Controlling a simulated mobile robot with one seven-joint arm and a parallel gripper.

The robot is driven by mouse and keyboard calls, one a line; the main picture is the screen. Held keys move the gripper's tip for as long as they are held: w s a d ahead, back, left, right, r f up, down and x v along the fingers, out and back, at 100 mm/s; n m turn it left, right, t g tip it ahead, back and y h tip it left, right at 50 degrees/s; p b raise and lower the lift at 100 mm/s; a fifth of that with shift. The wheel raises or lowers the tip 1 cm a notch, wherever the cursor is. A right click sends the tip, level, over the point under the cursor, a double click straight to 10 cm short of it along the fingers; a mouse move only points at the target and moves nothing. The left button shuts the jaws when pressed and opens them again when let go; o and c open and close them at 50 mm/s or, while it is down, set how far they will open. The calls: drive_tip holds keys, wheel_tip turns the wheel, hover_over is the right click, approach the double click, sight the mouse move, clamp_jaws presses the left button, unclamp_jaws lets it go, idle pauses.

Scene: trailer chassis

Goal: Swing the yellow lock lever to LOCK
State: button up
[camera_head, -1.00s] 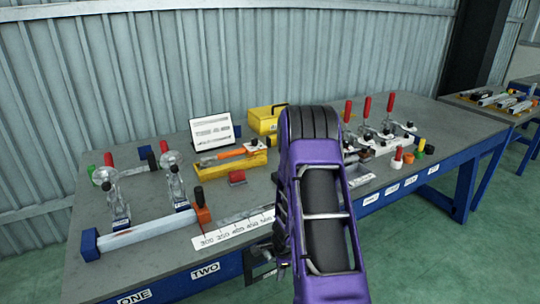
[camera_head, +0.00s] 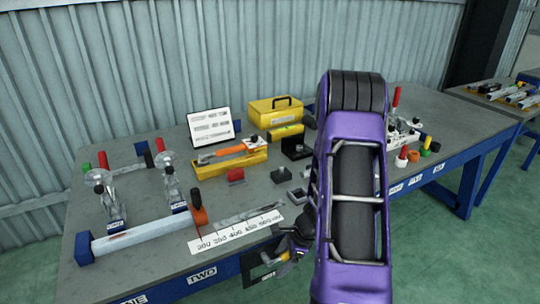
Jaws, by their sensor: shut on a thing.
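A small yellow piece (camera_head: 285,257), which looks like the yellow lock lever, shows at the front side of the blue bench, below the top's edge. It sits at the right end of a dark-framed panel (camera_head: 262,270). My gripper (camera_head: 287,250) is dark, partly seen and low beside my purple arm, right at this yellow piece. It appears shut on it. The fingertips are small and partly hidden, so the exact grip and the LOCK marking cannot be read.
The bench top (camera_head: 135,205) carries toggle clamps (camera_head: 170,185), a white bar (camera_head: 140,237), a ruler strip (camera_head: 235,230), a yellow toolbox (camera_head: 275,113) and a sign (camera_head: 210,127). My arm hides part of the right side. Green floor is open at the front right.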

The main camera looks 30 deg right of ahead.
drive_tip(key=p+v, duration=0.2)
drive_tip(key=v, duration=0.7)
drive_tip(key=w+r+t+h+b, duration=0.2)
drive_tip(key=w+r+t, duration=0.2)
drive_tip(key=w+r, duration=1.2)
drive_tip(key=shift+w+d+r+t, duration=0.3)
drive_tip(key=shift+w+r, duration=0.1)
drive_tip(key=shift+r, duration=0.55)
